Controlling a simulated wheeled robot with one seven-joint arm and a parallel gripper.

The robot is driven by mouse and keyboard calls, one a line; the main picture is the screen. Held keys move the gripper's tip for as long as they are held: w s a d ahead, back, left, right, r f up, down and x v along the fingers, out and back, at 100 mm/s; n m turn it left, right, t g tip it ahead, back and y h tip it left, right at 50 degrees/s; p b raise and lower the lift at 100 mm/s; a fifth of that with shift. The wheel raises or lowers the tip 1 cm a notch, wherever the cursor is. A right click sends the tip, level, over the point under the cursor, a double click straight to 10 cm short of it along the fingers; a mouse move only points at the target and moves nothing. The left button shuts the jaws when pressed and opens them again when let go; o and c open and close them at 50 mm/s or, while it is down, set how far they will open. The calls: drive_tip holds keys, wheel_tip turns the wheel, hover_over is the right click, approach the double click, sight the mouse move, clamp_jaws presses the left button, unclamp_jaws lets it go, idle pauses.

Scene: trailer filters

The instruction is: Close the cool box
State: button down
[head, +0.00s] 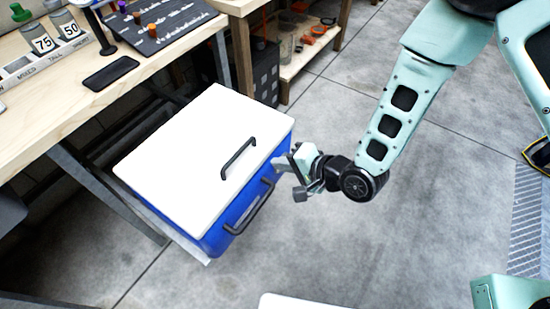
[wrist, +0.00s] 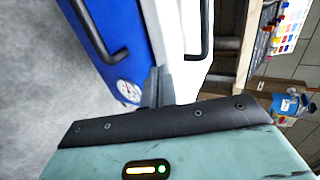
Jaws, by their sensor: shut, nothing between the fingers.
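The cool box has a blue body (head: 235,222) and a white lid (head: 190,150). The lid lies over the top of the body, and I see no clear gap between them. A black handle (head: 238,158) is on the lid and another black handle (head: 250,207) is on the blue front. My gripper (head: 284,162) is shut and empty, close to the box's front right corner near the lid edge. In the wrist view the shut fingertips (wrist: 157,84) point at the seam between blue body (wrist: 122,35) and white lid (wrist: 175,30). Whether they touch it I cannot tell.
A wooden workbench (head: 110,95) stands behind and left of the box, with a black tray (head: 111,73) on it. A low wooden shelf (head: 305,60) with orange items is at the back. The grey floor (head: 330,230) on the right is clear. A white surface (head: 300,301) shows at the bottom edge.

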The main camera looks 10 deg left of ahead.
drive_tip(key=shift+w+a, duration=0.2)
drive_tip(key=shift+a, duration=0.3)
drive_tip(key=shift+w+a, duration=0.2)
drive_tip(key=shift+a, duration=0.25)
